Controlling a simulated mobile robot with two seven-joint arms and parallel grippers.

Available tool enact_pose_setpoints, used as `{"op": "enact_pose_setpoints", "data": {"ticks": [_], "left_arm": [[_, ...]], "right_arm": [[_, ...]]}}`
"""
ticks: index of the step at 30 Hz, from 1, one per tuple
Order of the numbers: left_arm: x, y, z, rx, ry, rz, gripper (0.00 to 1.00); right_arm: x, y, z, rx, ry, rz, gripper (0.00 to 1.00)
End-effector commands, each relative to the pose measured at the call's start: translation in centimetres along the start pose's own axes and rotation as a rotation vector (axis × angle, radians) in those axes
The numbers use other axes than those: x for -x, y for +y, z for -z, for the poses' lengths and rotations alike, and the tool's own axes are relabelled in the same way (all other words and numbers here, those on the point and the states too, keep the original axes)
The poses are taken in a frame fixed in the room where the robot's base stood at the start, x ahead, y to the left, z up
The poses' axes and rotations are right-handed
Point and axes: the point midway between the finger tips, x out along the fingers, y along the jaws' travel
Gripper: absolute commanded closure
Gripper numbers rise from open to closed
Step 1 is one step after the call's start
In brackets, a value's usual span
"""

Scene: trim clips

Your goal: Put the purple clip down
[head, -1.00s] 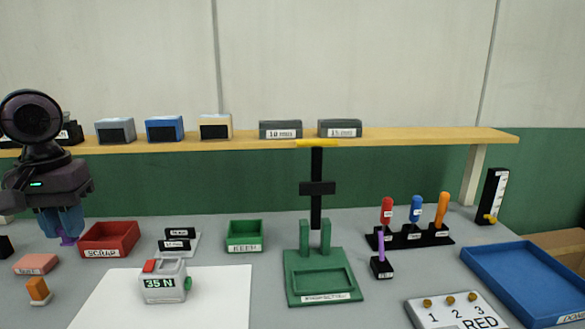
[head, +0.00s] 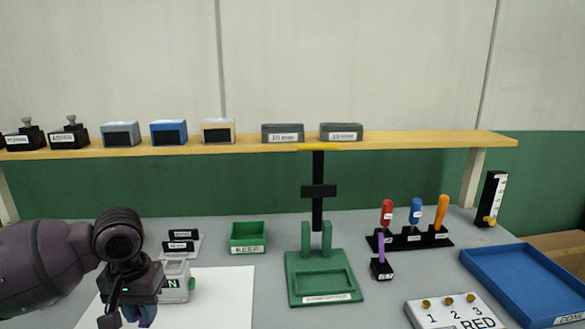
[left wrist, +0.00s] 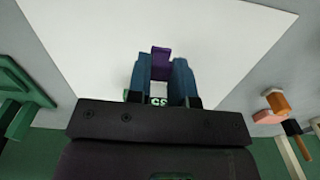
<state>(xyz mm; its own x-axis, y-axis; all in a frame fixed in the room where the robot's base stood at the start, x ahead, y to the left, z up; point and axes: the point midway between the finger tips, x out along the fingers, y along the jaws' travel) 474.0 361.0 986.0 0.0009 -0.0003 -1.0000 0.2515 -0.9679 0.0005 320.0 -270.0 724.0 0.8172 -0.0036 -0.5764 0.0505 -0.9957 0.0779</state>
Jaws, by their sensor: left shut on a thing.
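The purple clip (left wrist: 161,62) is between the blue fingers of my left gripper (left wrist: 162,75) in the left wrist view, and the gripper is shut on it. In the head view my left gripper (head: 138,317) is low at the left, over the white sheet (head: 222,295), in front of the grey force gauge (head: 176,281). The clip is hard to make out there. I cannot tell whether it touches the sheet. My right gripper is in neither view.
A green fixture (head: 323,290) stands right of the sheet, with a small green tray (head: 247,249) behind. A screwdriver rack (head: 412,243), a purple-handled tool (head: 381,250) and a blue tray (head: 530,282) are farther right. The sheet's right part is clear.

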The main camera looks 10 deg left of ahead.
Motion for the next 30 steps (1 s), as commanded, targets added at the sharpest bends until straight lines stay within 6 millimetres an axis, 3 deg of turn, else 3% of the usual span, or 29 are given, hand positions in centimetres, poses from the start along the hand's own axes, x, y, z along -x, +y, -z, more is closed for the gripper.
{"op": "enact_pose_setpoints", "data": {"ticks": [1,9,15,20,26,30], "left_arm": [[-0.6,1.7,-0.1,-0.026,0.000,-0.007,1.00],[-3.0,9.6,-1.0,-0.156,0.001,-0.006,1.00],[-3.5,13.7,-1.9,-0.227,0.002,-0.002,1.00],[-3.7,15.1,-2.2,-0.252,0.000,0.000,1.00],[-3.7,15.3,-2.3,-0.256,0.000,0.000,1.00],[-2.5,15.3,-1.8,-0.255,0.005,0.000,1.00]], "right_arm": [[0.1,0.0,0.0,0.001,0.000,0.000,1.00],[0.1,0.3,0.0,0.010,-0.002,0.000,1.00],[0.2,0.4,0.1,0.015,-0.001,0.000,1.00],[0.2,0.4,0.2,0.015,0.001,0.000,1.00],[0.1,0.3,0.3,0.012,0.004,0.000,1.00],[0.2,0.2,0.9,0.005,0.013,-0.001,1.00]]}}
